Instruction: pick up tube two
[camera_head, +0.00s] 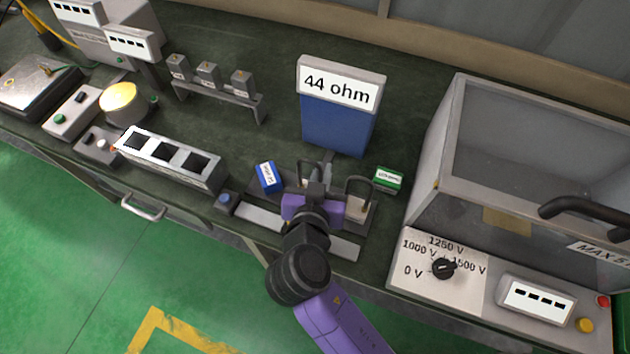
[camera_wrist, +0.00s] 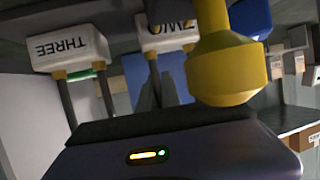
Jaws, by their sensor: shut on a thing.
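My gripper (camera_head: 316,188) is shut at the loops on the worktop, in front of the blue 44 ohm box. In the wrist view, which looks upside down, tube two (camera_wrist: 160,36) has a white block labelled TWO and dark legs that run to my jaws. My gripper is shut on it there, though the fingertips are mostly hidden. Tube three (camera_wrist: 66,48), labelled THREE, stands beside it; its loop and pale base show right of my gripper in the head view (camera_head: 356,210). I cannot tell whether tube two is clear of its seat.
The 44 ohm box (camera_head: 338,125) stands behind my gripper. A small blue box (camera_head: 268,177) is left and a green one (camera_head: 388,180) right. A yellow part (camera_wrist: 225,70) is close in the wrist view. The glass-fronted cabinet (camera_head: 540,140) is at the right.

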